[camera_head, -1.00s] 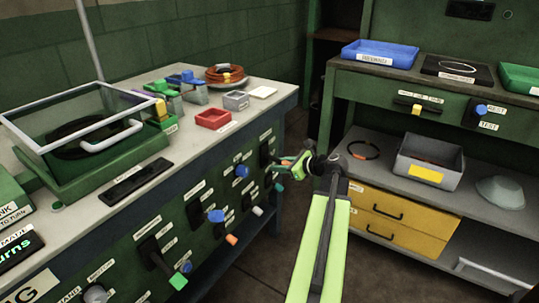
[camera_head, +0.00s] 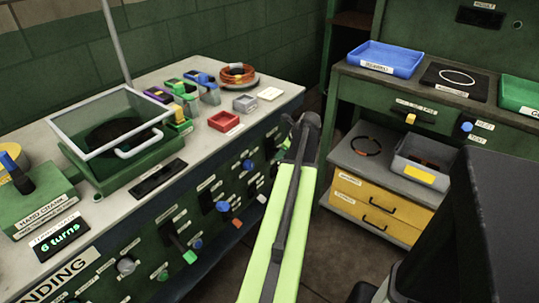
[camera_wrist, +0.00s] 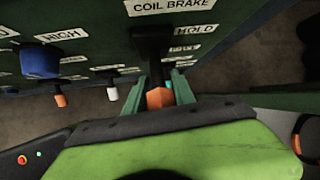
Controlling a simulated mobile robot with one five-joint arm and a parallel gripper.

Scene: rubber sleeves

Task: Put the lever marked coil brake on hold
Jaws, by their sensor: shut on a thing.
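The coil brake lever (camera_wrist: 154,60) is in the wrist view, under a white plate marked COIL BRAKE (camera_wrist: 172,6). It has a black stem and an orange tip (camera_wrist: 160,98). My gripper (camera_wrist: 160,92) has its two green fingers on either side of the tip and is shut on the lever. A label reading HOLD (camera_wrist: 194,28) is to the right of the lever's base. A second small label sits below HOLD, too blurred to read. In the head view my arm hides most of the gripper and the lever.
A blue knob (camera_wrist: 40,62) by a HIGH label is left of the lever in the wrist view. The head view shows other levers and knobs along the bench front, such as a green-tipped lever (camera_head: 181,243). A shelf unit with yellow drawers (camera_head: 372,212) stands right.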

